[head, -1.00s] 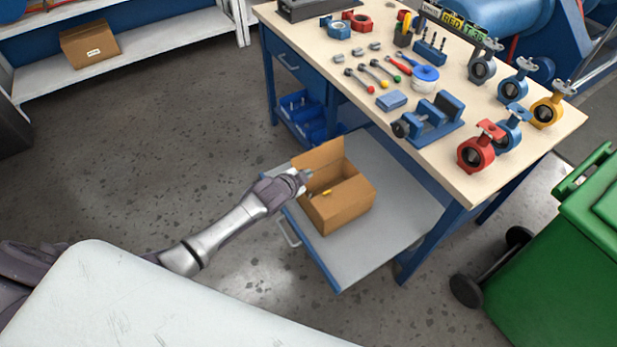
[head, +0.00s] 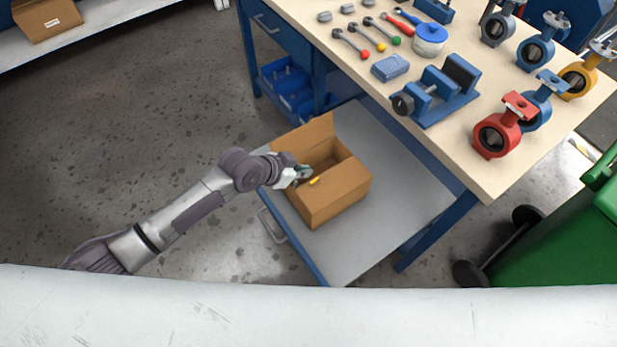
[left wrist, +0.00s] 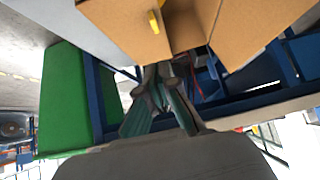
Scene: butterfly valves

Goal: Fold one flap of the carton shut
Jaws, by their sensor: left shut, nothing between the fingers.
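The open brown carton (head: 333,198) stands on the grey pull-out shelf under the workbench. One flap (head: 304,136) stands up at its far left side. A small yellow item (head: 314,181) shows at the carton's near left edge. My left gripper (head: 304,172) is shut and empty, at the carton's left edge beside the raised flap; I cannot tell whether it touches. In the left wrist view the carton (left wrist: 240,30) fills the top, with the yellow item (left wrist: 154,22) on it, and the shut fingers (left wrist: 164,72) point toward it. My right gripper is not in view.
The grey shelf (head: 389,230) has free room right of the carton. The workbench top (head: 450,150) overhangs behind it, with a blue vise (head: 436,95) and red valve (head: 499,134) near its edge. A green bin (head: 560,235) stands at right. Blue trays (head: 290,95) sit below the bench.

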